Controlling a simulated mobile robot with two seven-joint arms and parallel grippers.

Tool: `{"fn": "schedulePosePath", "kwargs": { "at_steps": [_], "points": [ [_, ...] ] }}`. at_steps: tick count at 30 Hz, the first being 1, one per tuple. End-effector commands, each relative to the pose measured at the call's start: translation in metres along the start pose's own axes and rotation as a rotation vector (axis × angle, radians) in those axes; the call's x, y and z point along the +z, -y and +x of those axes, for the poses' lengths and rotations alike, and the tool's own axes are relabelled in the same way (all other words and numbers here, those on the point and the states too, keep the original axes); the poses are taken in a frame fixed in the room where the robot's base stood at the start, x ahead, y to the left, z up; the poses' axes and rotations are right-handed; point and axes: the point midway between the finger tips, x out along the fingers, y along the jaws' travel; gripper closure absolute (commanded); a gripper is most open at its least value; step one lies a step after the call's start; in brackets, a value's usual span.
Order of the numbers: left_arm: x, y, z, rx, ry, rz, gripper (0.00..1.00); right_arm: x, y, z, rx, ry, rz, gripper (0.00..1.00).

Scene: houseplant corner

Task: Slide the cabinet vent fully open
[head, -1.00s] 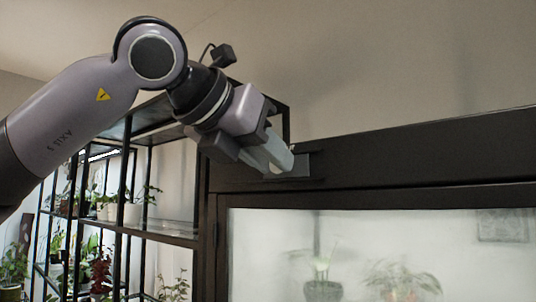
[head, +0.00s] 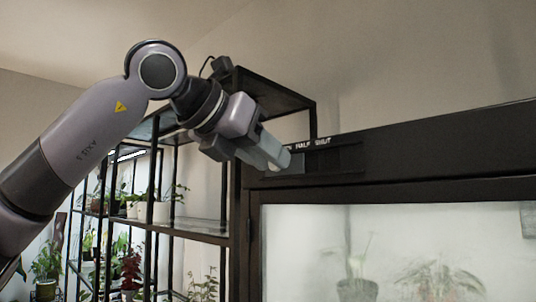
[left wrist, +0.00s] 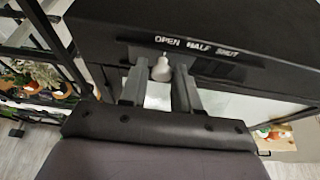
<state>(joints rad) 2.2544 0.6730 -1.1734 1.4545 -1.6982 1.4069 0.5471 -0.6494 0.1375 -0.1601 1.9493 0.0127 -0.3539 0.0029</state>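The cabinet vent (head: 349,160) is a dark sliding strip on the cabinet's upper front panel. Its white label reads OPEN, HALF, SHUT in the left wrist view (left wrist: 196,46). My left gripper (head: 282,160) is at the vent's left end. In the left wrist view its two fingers (left wrist: 162,75) sit closely on either side of the knob and look closed on it. The fingers hide part of the vent in the head view. My right gripper is out of view.
The dark-framed cabinet (head: 440,140) has a pale glass front with blurred plants behind it. A black open shelf (head: 200,228) with potted plants stands to the left, behind my left arm. The wall above the cabinet is clear.

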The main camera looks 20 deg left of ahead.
Motion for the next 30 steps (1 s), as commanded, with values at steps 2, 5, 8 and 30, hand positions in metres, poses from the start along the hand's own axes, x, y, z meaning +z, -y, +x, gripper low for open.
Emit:
{"fn": "schedulePosePath", "kwargs": {
  "at_steps": [2,5,8,30],
  "points": [
    [0.001,-0.003,-0.001,0.003,0.002,-0.005,0.5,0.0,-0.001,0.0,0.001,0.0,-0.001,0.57],
    [0.001,-0.002,-0.001,0.002,0.001,-0.004,0.5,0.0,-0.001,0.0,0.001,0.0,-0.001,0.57],
    [0.0,-0.001,0.0,0.0,0.0,-0.002,0.5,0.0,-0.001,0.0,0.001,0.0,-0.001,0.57],
    [0.0,-0.002,-0.073,0.001,0.001,-0.003,0.5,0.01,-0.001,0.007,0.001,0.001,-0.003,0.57]
  ]
}}
